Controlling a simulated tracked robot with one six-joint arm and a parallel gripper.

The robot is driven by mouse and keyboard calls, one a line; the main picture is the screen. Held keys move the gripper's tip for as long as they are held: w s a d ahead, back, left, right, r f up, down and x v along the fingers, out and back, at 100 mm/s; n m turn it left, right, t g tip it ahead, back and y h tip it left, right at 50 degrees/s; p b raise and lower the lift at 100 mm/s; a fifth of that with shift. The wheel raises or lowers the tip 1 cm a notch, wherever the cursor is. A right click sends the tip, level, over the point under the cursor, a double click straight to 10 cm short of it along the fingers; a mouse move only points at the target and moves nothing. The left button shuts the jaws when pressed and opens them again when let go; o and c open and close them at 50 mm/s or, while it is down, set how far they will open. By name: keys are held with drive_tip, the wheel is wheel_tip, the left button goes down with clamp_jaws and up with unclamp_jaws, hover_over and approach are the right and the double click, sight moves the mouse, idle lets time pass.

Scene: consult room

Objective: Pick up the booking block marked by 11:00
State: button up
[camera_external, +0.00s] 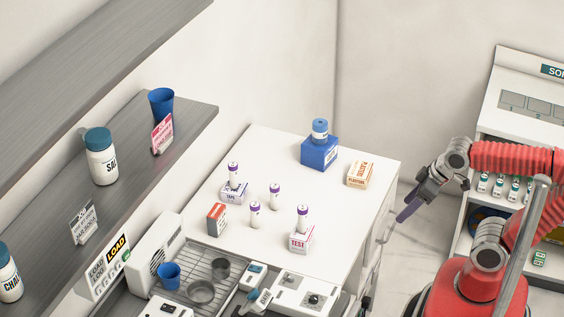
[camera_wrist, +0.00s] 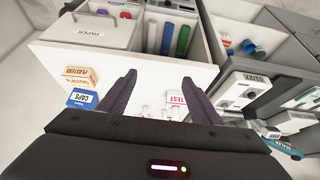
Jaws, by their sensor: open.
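I cannot make out a booking block or an 11:00 mark in either view. My gripper (camera_external: 408,210) hangs in the air just right of the white cabinet's edge, with its dark fingers pointing down. In the wrist view my gripper (camera_wrist: 159,78) is open, with two dark fingers apart and nothing held between them. Small white pieces with green marks (camera_external: 498,186) stand on the right-hand shelf unit, and another green-marked piece (camera_external: 540,258) sits lower down; their marks are too small to read.
The white cabinet top (camera_external: 285,165) holds a blue box (camera_external: 319,153), a plasters box (camera_external: 360,174), a test box (camera_external: 301,239) and several purple-capped tubes. An open drawer (camera_wrist: 120,60) holds coloured cylinders (camera_wrist: 182,42). Grey shelves (camera_external: 130,190) run along the left.

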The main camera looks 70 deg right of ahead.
drive_tip(key=shift+o, duration=0.9)
drive_tip(key=shift+r, duration=0.1)
wheel_tip(320, 180, up, 5)
drive_tip(key=w+a+r+t+y, duration=0.1)
drive_tip(key=w+a+r+t, duration=0.3)
drive_tip(key=w, duration=0.6)
drive_tip(key=w+a+t+y, duration=0.1)
drive_tip(key=w+a, duration=0.6)
drive_tip(key=w, duration=0.4)
drive_tip(key=w+a+r+t+y, duration=0.1)
drive_tip(key=w+a+r+t, duration=0.3)
drive_tip(key=w, duration=0.6)
drive_tip(key=w+a+f+m+h, duration=0.1)
drive_tip(key=w+f+m+h, duration=0.1)
drive_tip(key=w+f+h, duration=0.5)
drive_tip(key=shift+t+y, duration=0.4)
drive_tip(key=shift+y, duration=0.1)
drive_tip(key=f, duration=1.5)
drive_tip(key=shift+w+f, duration=0.3)
drive_tip(key=shift+w, duration=0.1)
